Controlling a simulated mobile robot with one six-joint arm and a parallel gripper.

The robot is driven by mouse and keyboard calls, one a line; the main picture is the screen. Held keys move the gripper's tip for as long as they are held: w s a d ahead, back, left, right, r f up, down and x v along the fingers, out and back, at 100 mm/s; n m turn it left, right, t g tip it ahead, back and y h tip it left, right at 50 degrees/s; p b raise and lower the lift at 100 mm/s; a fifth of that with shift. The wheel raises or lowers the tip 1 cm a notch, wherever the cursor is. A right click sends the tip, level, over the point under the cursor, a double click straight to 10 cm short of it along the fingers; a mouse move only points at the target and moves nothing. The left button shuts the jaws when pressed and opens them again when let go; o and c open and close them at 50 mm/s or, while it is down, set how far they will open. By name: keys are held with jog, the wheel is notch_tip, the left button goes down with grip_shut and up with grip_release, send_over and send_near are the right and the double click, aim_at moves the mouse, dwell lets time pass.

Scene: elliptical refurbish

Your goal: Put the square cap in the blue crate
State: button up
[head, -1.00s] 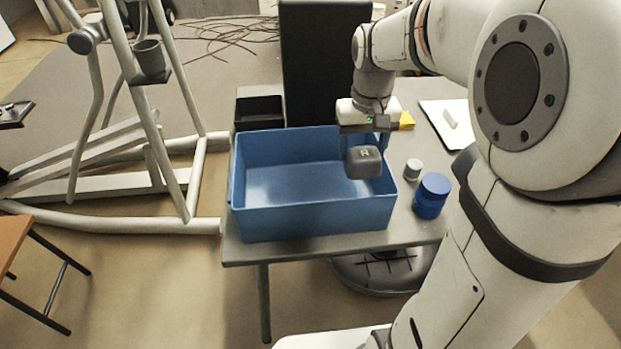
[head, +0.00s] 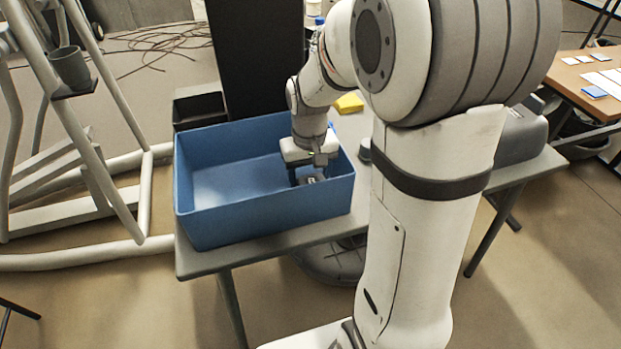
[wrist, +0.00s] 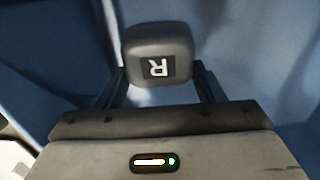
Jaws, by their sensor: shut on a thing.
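The square cap (wrist: 158,50) is grey with rounded corners and a dark label bearing a white letter R. My gripper (wrist: 160,84) is shut on it, with a finger on each side, in the wrist view. In the head view my gripper (head: 308,176) is down inside the right part of the blue crate (head: 265,222). The cap's top (head: 312,179) shows only partly there, below the crate's rim. Whether the cap touches the crate floor cannot be told. The rest of the crate's inside looks empty.
The crate stands on a grey table (head: 200,262) near its left end. A black bin (head: 198,108) and a tall black panel (head: 258,60) stand behind it. A yellow object (head: 349,103) lies behind right. My arm hides much of the table's right side.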

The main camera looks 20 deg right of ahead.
aim_at(310, 175)
jog(key=shift+f, duration=0.25)
jog(key=shift+f, duration=0.1)
jog(key=o, duration=1)
notch_tip(310, 175, up, 12)
jog(key=p, duration=0.3)
jog(key=shift+r, duration=0.2)
